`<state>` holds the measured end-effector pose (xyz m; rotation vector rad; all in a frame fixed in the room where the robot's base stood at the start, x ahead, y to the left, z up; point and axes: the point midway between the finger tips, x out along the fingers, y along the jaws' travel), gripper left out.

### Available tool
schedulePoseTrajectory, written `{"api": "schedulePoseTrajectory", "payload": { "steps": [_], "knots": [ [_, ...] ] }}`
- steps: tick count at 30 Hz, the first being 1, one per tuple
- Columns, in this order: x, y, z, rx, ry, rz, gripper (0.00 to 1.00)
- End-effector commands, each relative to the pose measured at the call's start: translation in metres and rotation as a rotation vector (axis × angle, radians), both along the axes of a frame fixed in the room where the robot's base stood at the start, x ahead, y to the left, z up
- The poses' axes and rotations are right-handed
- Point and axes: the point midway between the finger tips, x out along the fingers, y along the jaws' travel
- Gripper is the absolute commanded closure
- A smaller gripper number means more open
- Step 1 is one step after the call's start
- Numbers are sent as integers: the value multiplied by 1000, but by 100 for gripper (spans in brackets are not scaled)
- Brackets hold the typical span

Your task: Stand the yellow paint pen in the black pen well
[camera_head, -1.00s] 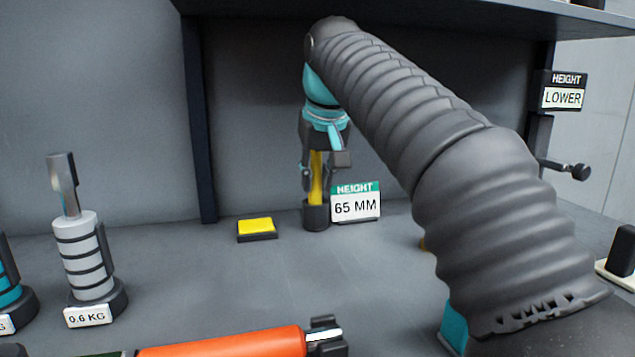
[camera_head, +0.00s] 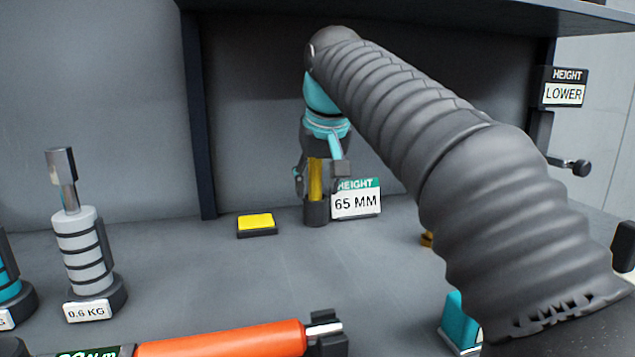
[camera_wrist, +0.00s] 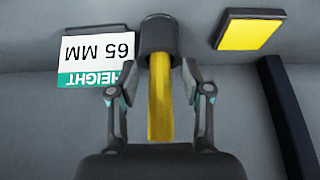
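The yellow paint pen (camera_head: 316,180) stands upright in the black pen well (camera_head: 316,213), beside the 65 MM height card. In the wrist view the yellow pen (camera_wrist: 160,100) runs into the mouth of the black well (camera_wrist: 159,35). My gripper (camera_head: 318,178) is around the pen's upper part. Its fingers (camera_wrist: 160,92) are spread, with a gap on both sides of the pen, and do not touch it.
The height card (camera_head: 356,201) stands close to the right of the well. A yellow pad on a black base (camera_head: 256,223) lies to the left. A shelf (camera_head: 430,14) hangs above my arm. A grey weight (camera_head: 84,255) and an orange tool (camera_head: 220,340) are nearer.

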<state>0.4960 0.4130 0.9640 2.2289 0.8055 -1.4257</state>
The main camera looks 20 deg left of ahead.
Motion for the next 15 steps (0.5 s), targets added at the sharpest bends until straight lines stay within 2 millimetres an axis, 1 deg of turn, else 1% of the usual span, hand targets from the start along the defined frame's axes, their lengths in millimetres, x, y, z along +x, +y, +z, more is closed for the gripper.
{"api": "schedulePoseTrajectory", "payload": {
  "steps": [6, 14, 15],
  "knots": [
    [-1, -1, 6, 1, -1, 0, 51],
    [-10, -8, 32, 2, -2, 0, 51],
    [-14, -11, 30, 1, -1, 0, 51]
  ]
}}
